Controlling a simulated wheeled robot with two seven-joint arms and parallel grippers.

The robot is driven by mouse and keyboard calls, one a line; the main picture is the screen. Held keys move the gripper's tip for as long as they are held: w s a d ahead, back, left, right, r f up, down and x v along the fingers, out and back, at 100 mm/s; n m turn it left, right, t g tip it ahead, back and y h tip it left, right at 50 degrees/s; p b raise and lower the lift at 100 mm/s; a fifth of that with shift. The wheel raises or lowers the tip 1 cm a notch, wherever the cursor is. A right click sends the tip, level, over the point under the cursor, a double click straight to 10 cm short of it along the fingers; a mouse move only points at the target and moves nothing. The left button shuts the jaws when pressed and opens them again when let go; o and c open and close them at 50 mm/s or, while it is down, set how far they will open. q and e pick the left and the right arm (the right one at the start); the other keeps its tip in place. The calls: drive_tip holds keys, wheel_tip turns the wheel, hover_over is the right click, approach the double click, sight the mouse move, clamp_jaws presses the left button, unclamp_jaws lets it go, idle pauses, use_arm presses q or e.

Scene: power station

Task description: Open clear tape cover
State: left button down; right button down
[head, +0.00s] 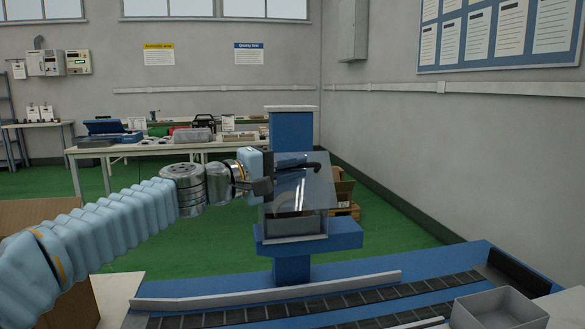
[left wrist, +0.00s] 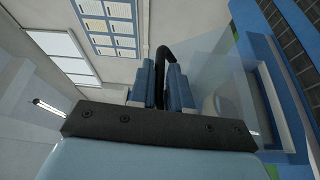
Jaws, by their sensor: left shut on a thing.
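The clear tape cover (head: 318,194) is a transparent panel on the front of a blue machine post. It is tilted and stands out over the grey box below it. My left gripper (head: 294,163) reaches in from the left at the cover's upper part and is shut on its black handle (head: 317,166). In the left wrist view, the curved handle (left wrist: 162,53) rises between the two blue fingers of my left gripper (left wrist: 162,85). The clear cover (left wrist: 207,62) shows to their right. The fingers hide part of the handle. My right gripper is not in view.
A blue conveyor with dark rollers (head: 300,310) runs across the front. A grey open bin (head: 500,310) stands at front right. The blue post (head: 291,130) rises behind the cover. A workbench (head: 165,147) with tools stands at the back left. Green floor lies between.

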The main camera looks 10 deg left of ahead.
use_arm(q)
drive_tip(key=shift+a, duration=0.1)
drive_tip(key=c, duration=1.2)
unclamp_jaws()
drive_tip(key=shift+o, duration=0.2)
drive_tip(key=shift+f, duration=0.1)
drive_tip(key=shift+s+a, duration=0.3)
drive_tip(key=shift+a, duration=0.05)
drive_tip(key=b+v, duration=0.3)
drive_tip(key=v, duration=1)
drive_tip(key=shift+d, duration=0.1)
